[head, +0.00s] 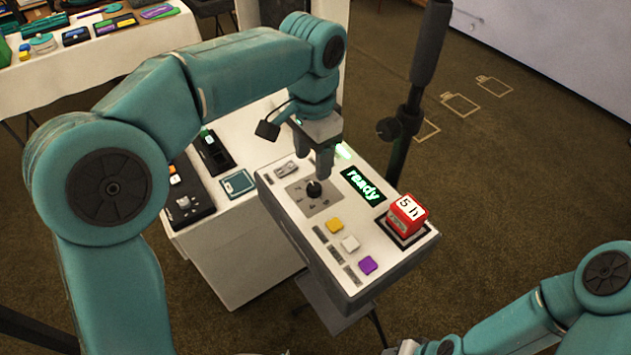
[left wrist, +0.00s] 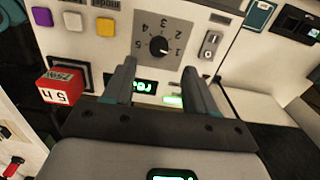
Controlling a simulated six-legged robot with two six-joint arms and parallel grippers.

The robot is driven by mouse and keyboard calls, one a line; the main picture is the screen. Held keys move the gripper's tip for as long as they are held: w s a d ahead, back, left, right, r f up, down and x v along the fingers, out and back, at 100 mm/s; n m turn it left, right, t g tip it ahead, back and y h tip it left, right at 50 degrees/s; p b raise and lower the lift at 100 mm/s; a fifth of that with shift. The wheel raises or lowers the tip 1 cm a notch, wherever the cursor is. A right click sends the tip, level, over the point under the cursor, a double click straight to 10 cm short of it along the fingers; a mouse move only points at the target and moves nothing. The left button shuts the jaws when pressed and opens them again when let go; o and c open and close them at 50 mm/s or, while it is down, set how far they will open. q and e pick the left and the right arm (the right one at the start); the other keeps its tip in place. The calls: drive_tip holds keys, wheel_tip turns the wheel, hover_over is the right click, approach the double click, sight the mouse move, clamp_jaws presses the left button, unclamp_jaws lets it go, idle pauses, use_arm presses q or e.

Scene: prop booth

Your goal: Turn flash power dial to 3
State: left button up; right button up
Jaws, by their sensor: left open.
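The flash power dial is a black round knob (head: 314,188) on a grey square plate (head: 303,201) on the white console. In the left wrist view the knob (left wrist: 158,46) has numbers around it, and its white mark seems to point near the 1. My left gripper (head: 324,174) is above the knob, pointing down at it. In the left wrist view the two fingers of the left gripper (left wrist: 159,67) are apart, with the knob showing beyond their tips. I cannot tell if they touch it. Part of my right arm shows at lower right; its gripper is not visible.
The console has a green "ready" display (head: 362,186), a small switch (head: 287,168), and yellow (head: 334,224), white (head: 350,243) and purple (head: 368,265) buttons. A red block (head: 407,215) sits in a tray at its right corner. A dark pole (head: 408,120) stands behind.

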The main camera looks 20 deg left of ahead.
sight(314, 186)
use_arm(q)
wheel_tip(314, 186, down, 7)
drive_tip(key=shift+r, duration=0.1)
drive_tip(key=shift+d, duration=0.15)
drive_tip(key=c, duration=1.1)
